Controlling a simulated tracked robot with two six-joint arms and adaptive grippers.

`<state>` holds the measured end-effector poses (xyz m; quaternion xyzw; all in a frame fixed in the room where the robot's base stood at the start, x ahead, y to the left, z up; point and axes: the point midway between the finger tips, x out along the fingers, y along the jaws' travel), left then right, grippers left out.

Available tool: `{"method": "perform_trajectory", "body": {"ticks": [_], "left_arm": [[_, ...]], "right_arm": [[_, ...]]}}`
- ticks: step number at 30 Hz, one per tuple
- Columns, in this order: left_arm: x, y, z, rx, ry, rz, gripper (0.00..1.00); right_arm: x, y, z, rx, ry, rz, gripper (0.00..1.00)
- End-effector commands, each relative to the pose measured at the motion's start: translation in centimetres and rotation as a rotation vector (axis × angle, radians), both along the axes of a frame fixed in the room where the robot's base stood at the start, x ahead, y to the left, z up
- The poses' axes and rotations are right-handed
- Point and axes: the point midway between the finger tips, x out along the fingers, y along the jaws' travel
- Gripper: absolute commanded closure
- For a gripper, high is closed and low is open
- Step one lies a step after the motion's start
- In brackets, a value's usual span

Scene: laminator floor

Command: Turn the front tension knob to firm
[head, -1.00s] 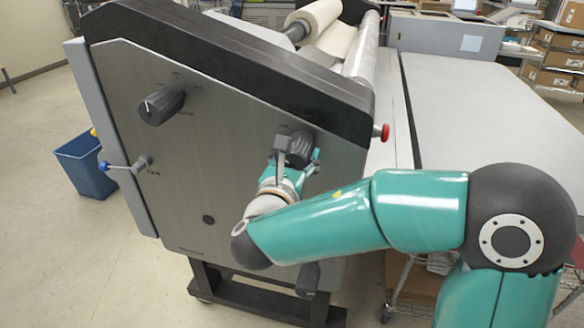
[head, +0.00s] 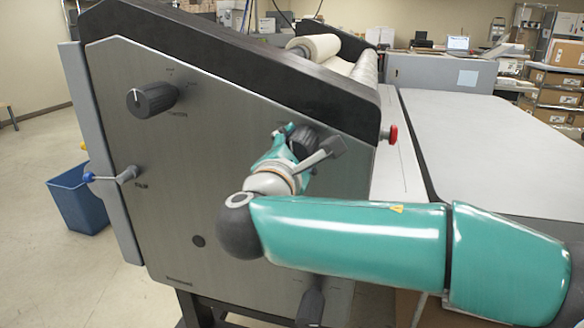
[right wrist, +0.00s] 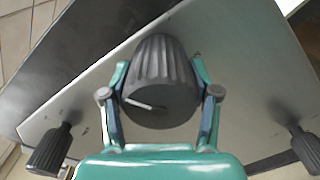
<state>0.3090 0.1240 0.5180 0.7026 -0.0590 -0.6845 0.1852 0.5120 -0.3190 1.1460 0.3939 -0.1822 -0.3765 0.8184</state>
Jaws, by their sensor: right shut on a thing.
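A dark ribbed knob (head: 303,143) sits on the upper right of the machine's grey side panel, partly hidden by my right gripper (head: 288,140). In the right wrist view the knob (right wrist: 160,60) fills the space between the two teal fingers of my right gripper (right wrist: 159,78), which is shut on its sides. A pale pointer line shows on the knob's face, at its lower left there. The printed marks around this knob are too small to read. My left gripper is not in view.
Another dark knob (head: 150,100) is at the panel's upper left, and one (head: 310,303) is low, below my right arm. A blue-tipped lever (head: 112,175) sticks out at the left edge. A red button (head: 389,134) is on the right. A blue bin (head: 78,196) stands on the floor.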

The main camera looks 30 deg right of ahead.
Motion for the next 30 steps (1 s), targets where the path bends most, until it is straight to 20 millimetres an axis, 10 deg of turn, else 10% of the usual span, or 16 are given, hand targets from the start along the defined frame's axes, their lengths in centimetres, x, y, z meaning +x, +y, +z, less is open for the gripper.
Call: {"method": "perform_trajectory", "body": {"ticks": [23,24,30], "left_arm": [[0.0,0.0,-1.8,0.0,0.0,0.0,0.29],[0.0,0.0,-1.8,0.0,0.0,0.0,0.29],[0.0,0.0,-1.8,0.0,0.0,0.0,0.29]], "right_arm": [[-0.1,-0.3,0.2,0.083,-0.101,-0.007,0.74],[-0.1,-0.3,0.2,0.083,-0.101,-0.007,0.36],[-0.1,-0.2,0.1,0.083,-0.099,-0.004,0.14]]}}
